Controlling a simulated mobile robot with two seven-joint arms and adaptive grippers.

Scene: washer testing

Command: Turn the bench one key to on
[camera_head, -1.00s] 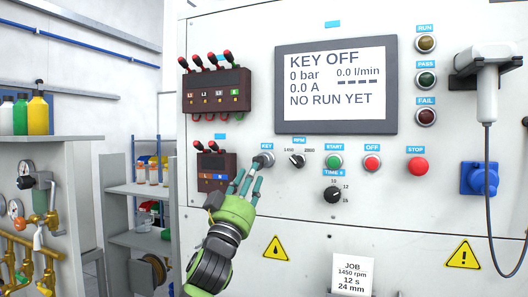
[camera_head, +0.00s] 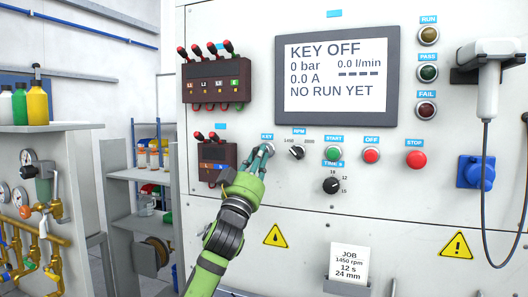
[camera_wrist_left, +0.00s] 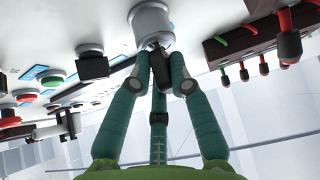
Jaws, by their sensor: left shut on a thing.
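The key switch (camera_head: 279,155) sits under the KEY label on the white bench panel. In the left wrist view its round metal body (camera_wrist_left: 152,25) stands out from the panel, with a dark key (camera_wrist_left: 160,62) below it. My left gripper (camera_head: 268,152) is at the switch, its teal fingers closed around the key; in the left wrist view the fingers (camera_wrist_left: 160,72) meet at the key. The fingers partly hide the key, so its angle is hard to read. The screen (camera_head: 336,75) reads KEY OFF, 0 bar and NO RUN YET. My right gripper is not in view.
Right of the key are the RPM knob (camera_head: 297,152), green START button (camera_head: 334,153), OFF button (camera_head: 371,155) and red STOP button (camera_head: 416,159). The time knob (camera_head: 331,185) sits below. A terminal box (camera_head: 217,163) with red plugs is close on the left.

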